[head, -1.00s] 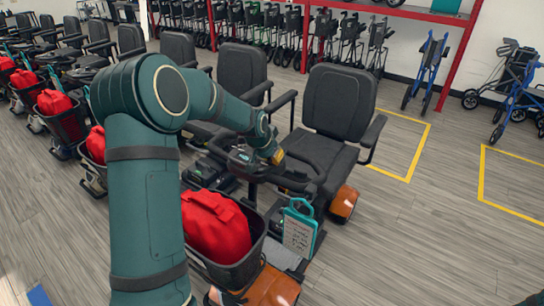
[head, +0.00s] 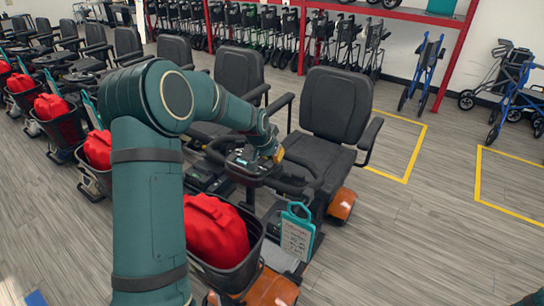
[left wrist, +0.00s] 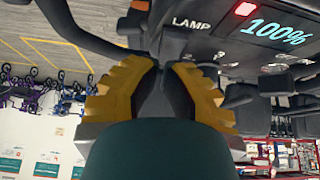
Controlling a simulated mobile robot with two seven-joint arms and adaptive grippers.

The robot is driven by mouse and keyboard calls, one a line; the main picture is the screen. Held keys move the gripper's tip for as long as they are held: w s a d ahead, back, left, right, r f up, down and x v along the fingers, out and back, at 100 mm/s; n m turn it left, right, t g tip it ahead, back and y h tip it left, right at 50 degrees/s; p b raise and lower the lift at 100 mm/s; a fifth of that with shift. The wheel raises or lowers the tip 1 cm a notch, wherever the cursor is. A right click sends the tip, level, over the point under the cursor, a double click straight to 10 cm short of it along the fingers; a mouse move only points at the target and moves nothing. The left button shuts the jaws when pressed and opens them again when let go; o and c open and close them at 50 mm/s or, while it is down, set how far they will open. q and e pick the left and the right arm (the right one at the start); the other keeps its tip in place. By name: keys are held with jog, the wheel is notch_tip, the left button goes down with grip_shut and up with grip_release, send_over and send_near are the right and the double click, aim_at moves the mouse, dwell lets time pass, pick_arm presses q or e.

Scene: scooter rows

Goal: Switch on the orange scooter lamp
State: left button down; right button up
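The orange scooter (head: 341,206) stands in the middle of the head view, with a black seat and orange body parts. Its dark control console (head: 249,166) is at the top of the steering column. My left gripper (head: 272,154) is over the console's right side. In the left wrist view the console carries a white LAMP label (left wrist: 191,23), a red light (left wrist: 245,9) and a 100% display (left wrist: 275,33). My left gripper (left wrist: 163,66) has its yellow fingers close together, apparently shut, just below the label. The lamp switch and fingertip contact are hidden. My right gripper is out of view.
A red bag (head: 213,231) sits in the scooter's front basket, and a tag (head: 297,235) hangs beside it. More scooters (head: 60,105) line up to the left. Walkers (head: 375,50) stand under a red rack behind.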

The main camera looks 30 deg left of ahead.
pick_arm(q)
notch_tip(320, 180, up, 4)
jog(key=shift+w+f+p, duration=0.1)
jog(key=shift+f+p, duration=0.05)
jog(key=shift+p, duration=0.8)
jog(key=s+r, duration=0.7)
jog(key=shift+a+p, duration=0.15)
jog(key=shift+p, duration=0.25)
jog(key=shift+f, duration=0.15)
